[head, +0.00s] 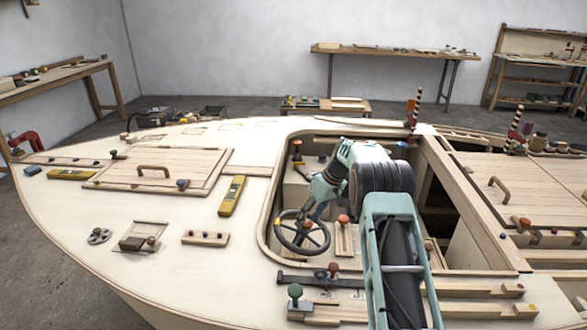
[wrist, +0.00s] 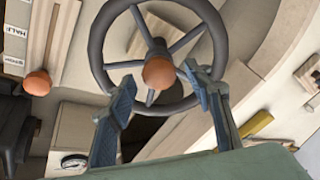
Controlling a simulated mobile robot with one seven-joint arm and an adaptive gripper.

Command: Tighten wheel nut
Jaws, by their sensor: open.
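A dark steering wheel (head: 278,233) with thin spokes is mounted in the cockpit opening of the plywood hull. It also shows in the wrist view (wrist: 96,52). My gripper (wrist: 157,78) is open, with one blue-grey finger on each side of the hub piece in the picture. Gaps show on both sides, and I cannot tell how far the fingertips are from it in depth. In the head view my gripper (head: 317,211) reaches over the wheel's upper right and hides part of it.
An orange-topped lever (head: 343,220) stands right of the wheel; it also shows in the wrist view (wrist: 38,82), beside "HALF" and "STOP" labels. A yellow level (head: 232,196) lies on deck. The cockpit coaming (head: 266,215) surrounds the opening.

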